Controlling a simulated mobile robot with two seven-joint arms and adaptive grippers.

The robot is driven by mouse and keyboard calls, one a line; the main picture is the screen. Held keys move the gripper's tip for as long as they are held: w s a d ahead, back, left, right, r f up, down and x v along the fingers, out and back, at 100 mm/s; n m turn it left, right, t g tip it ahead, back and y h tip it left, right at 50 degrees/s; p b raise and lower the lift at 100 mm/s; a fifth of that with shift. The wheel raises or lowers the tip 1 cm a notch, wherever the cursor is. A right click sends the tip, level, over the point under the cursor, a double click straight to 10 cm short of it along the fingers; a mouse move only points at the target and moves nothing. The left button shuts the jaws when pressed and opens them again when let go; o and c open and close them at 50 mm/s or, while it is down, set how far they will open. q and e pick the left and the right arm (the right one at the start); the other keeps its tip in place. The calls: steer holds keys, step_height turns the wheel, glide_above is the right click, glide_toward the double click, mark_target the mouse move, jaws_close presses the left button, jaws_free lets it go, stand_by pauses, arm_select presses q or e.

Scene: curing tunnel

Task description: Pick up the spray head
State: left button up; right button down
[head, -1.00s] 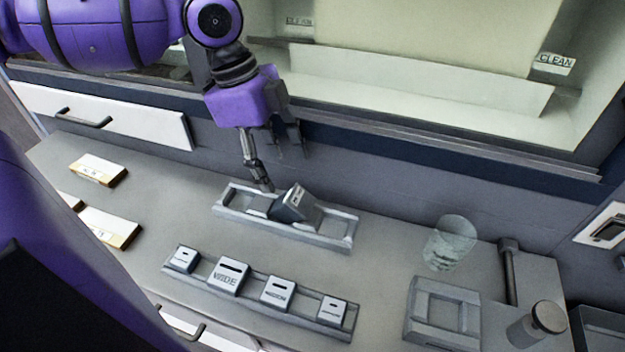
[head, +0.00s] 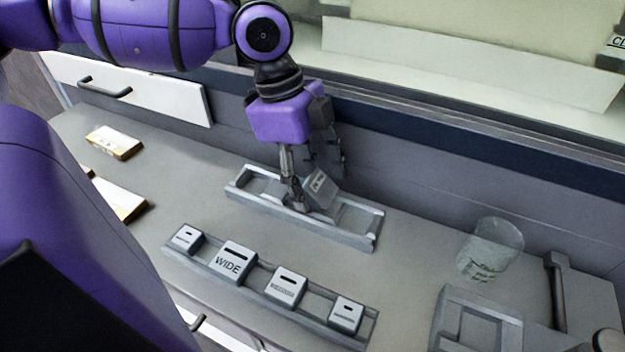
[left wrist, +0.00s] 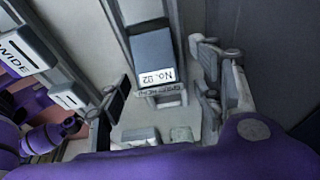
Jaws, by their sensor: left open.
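The spray head (head: 321,190) is a grey block with a pale label, tilted in the rear grey tray (head: 358,232). In the left wrist view it is a dark block (left wrist: 150,55) whose label reads "No. 92"; a small label on the tray lies just below. My left gripper (head: 314,184) is open and pointing down over the tray, one finger to the left of the block and the other behind it. In the left wrist view the block lies between and beyond the spread fingers (left wrist: 160,99); contact cannot be made out. My right gripper is not in view.
A front rack (head: 210,268) holds several grey blocks, one marked "WIDE" (head: 232,262). A clear beaker (head: 490,248) and a square grey fixture (head: 450,325) stand at right. Boxes (head: 113,142) lie at left. The wall runs close behind the tray.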

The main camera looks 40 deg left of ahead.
mark_target(316, 179)
arm_select(q)
steer(key=c, duration=1.1)
jaws_close()
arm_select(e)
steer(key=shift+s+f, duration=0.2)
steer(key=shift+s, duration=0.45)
arm_select(q)
steer(key=shift+r, duration=0.1)
